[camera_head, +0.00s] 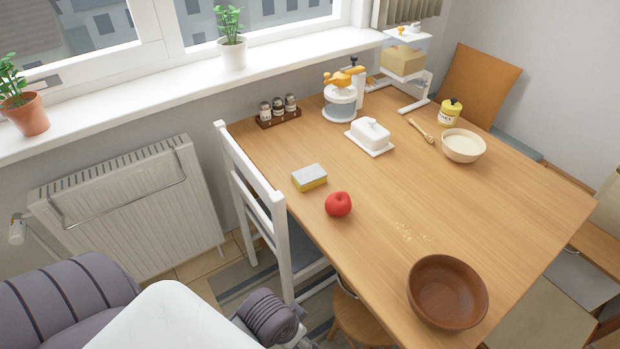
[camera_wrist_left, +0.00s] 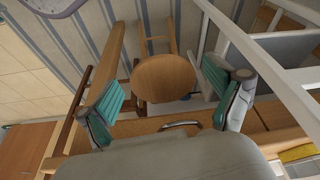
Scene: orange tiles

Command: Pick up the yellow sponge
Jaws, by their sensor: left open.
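The yellow sponge (camera_head: 310,178), with a grey-white top and a yellow lower layer, lies flat on the wooden table (camera_head: 390,200) near its left edge in the head view. A yellow patch also shows at the lower right edge of the left wrist view; I cannot tell for sure that it is the sponge. My left gripper (camera_wrist_left: 165,82) is open and empty in the left wrist view, its teal-padded fingers wide apart with a round wooden stool beyond them. In the head view my arm is at the bottom left, away from the sponge. My right gripper is not in view.
A red apple (camera_head: 338,204) lies close to the sponge. A white chair (camera_head: 262,205) stands against the table's left edge. A brown bowl (camera_head: 447,291) is at the near end, and a butter dish (camera_head: 370,136) and spice rack (camera_head: 278,112) are farther back. The table's middle is mostly clear.

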